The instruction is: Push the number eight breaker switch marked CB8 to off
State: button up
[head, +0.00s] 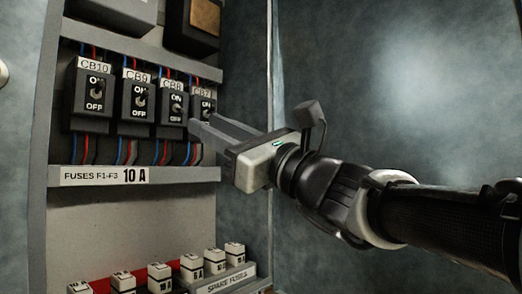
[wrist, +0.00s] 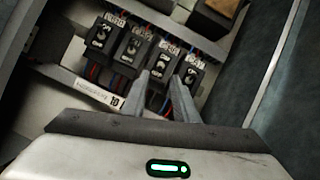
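The CB8 breaker (head: 172,103) is a dark block with a pale label, third from the left in the upper row. Its small toggle sits between ON above and OFF below; I cannot tell surely which way it leans. In the wrist view CB8 (wrist: 164,60) shows just beyond my fingertips. My gripper (head: 200,121) comes from the right, its fingers at the lower right of CB8 and in front of the lower part of CB7. In the wrist view my gripper (wrist: 161,75) has its two fingers apart with nothing between them. Contact with a breaker cannot be told.
CB7 (head: 204,104) is close on the right of CB8, CB9 (head: 138,100) and CB10 (head: 90,94) on the left. Wires run above and below. A fuse label rail (head: 75,176) lies below, with white spare fuses (head: 191,266) lower down. The cabinet's side wall is at right.

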jog(key=v, duration=1)
jog(key=shift+d, duration=0.3)
jog(key=shift+s+f, duration=0.1)
jog(key=s+a+f+n+g+h, duration=0.1)
jog(key=s+f+n+g+h, duration=0.15)
jog(key=f, duration=0.55)
jog(key=s+a+f+n+g+h, duration=0.1)
jog(key=f+n+h, duration=0.25)
jog(key=f, duration=0.45)
jog(key=s+a+f+n+g+h, duration=0.15)
jog(key=f+n, duration=0.25)
jog(key=f, duration=0.4)
jog(key=s+d+f+n+g+h, duration=0.2)
jog(key=s+d+f+n+h, duration=0.2)
jog(key=d+f+n+h, duration=0.95)
jog(key=d+r+m+y+p, duration=0.2)
jog(key=d+r+m+p, duration=0.1)
jog(key=r+p, duration=1.6)
jog(key=d+p, duration=0.1)
jog(key=p, duration=0.2)
jog(key=shift+s+r, duration=0.2)
